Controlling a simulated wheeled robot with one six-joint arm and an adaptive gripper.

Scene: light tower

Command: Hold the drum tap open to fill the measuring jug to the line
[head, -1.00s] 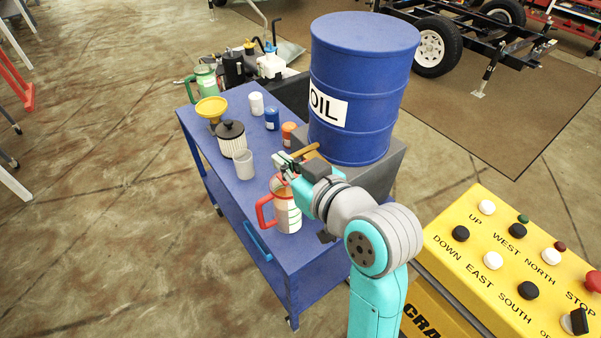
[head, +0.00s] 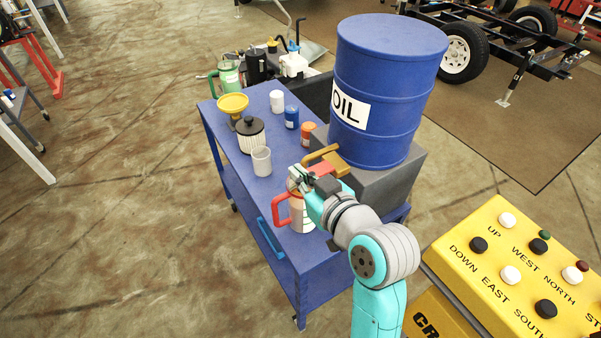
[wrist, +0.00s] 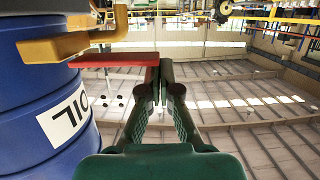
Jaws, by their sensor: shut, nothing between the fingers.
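In the wrist view the tap (wrist: 60,46) and lever (wrist: 112,60) show close up. My gripper (head: 297,178) is shut and empty, its fingertips (wrist: 160,68) right by the lever's free end; I cannot tell whether they touch it. The measuring jug (head: 303,224), with a red handle, stands on the trolley below my gripper, which partly hides it. Its fill level is unclear.
A yellow control box (head: 520,270) is at the right. The floor left of the trolley is clear.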

